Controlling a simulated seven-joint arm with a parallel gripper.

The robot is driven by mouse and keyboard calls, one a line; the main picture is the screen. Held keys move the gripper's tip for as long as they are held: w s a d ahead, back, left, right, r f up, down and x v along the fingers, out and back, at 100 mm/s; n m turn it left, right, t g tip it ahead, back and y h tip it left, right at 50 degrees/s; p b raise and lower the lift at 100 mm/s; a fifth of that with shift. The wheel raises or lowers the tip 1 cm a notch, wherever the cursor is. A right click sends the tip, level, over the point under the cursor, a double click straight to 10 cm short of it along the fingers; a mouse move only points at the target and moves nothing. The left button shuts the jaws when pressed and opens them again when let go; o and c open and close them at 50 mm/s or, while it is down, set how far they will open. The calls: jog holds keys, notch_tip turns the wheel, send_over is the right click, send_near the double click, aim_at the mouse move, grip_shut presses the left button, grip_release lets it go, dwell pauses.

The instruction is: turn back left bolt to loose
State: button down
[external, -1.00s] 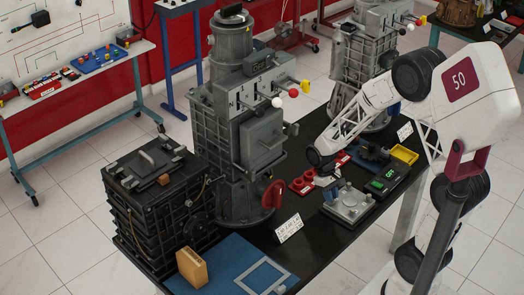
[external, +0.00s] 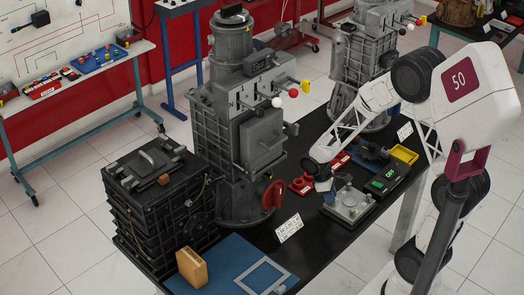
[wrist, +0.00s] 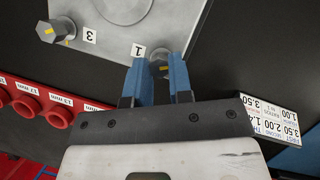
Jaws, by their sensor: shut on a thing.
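A light grey metal plate (wrist: 115,8) carries bolts at its corners; it also shows on the black table in the external view (external: 352,207). In the wrist view, a grey bolt (wrist: 159,56) beside the label 1 stands between the two blue fingers of my gripper (wrist: 158,68). The fingers are shut on its sides, and they hide part of it. A yellow mark shows on the bolt head. Another hex bolt (wrist: 57,29) with a yellow mark stands beside the label 3. In the external view my gripper (external: 331,187) is low at the plate's back left corner, and the gripped bolt is hard to make out.
Red socket holders (wrist: 28,103) with size labels lie left of my gripper in the wrist view. A device with a green display (external: 382,183) and a yellow tray (external: 404,155) stand right of the plate. A large grey engine trainer (external: 240,130) stands to the left.

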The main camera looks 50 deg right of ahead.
jog(key=c, duration=1)
grip_release()
jog(key=shift+v, duration=3.9)
